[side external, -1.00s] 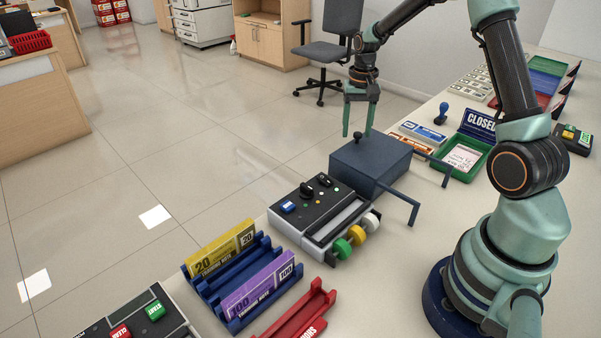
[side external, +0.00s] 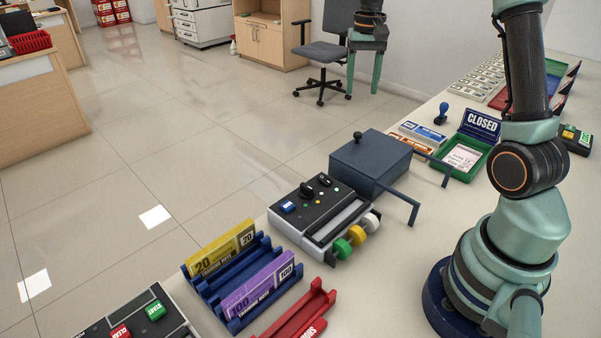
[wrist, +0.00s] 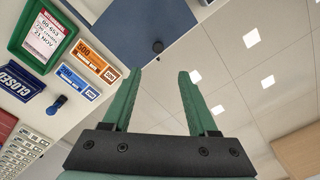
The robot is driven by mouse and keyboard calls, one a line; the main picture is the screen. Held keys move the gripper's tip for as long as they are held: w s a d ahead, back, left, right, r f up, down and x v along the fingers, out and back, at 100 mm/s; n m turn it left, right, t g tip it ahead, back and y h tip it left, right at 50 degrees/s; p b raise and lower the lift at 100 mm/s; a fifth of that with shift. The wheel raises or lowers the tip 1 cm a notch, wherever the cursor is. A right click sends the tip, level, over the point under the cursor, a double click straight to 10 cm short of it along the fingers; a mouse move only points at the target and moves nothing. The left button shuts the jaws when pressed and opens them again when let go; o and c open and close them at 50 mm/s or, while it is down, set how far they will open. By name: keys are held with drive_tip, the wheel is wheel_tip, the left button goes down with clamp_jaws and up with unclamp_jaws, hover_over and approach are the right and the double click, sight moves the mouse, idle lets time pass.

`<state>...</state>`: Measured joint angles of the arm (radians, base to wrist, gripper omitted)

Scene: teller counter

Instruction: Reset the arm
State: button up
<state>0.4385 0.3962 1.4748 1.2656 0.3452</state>
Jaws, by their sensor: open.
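My gripper (side external: 363,72) is high at the top of the side external view, fingers pointing down, in front of the grey chair in the picture. It is open, with nothing between its two green fingers. In the wrist view the fingers of my gripper (wrist: 160,80) are spread apart and empty. The dark blue-grey box with a black knob (side external: 370,160) stands on the counter below and apart from my gripper. That box (wrist: 150,25) also shows at the top of the wrist view.
The counter holds a control panel with coloured knobs (side external: 315,210), blue note racks (side external: 235,300), a red rack (side external: 300,318), a green tray (side external: 440,168), a CLOSED sign (side external: 479,125) and a blue stamp (side external: 441,113). Open floor (side external: 200,140) lies left of the counter.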

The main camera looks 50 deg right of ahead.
drive_tip(key=shift+a, duration=0.1)
drive_tip(key=s+a+r+n+t, duration=0.2)
drive_tip(key=s+a+n, duration=0.2)
drive_tip(key=a, duration=0.5)
drive_tip(key=s+a+r+n+t, duration=0.1)
drive_tip(key=s+a+n+t, duration=0.2)
drive_tip(key=s+a, duration=0.6)
drive_tip(key=shift+a+r+n+t, duration=0.35)
drive_tip(key=shift+a+n, duration=0.3)
drive_tip(key=shift+n, duration=0.35)
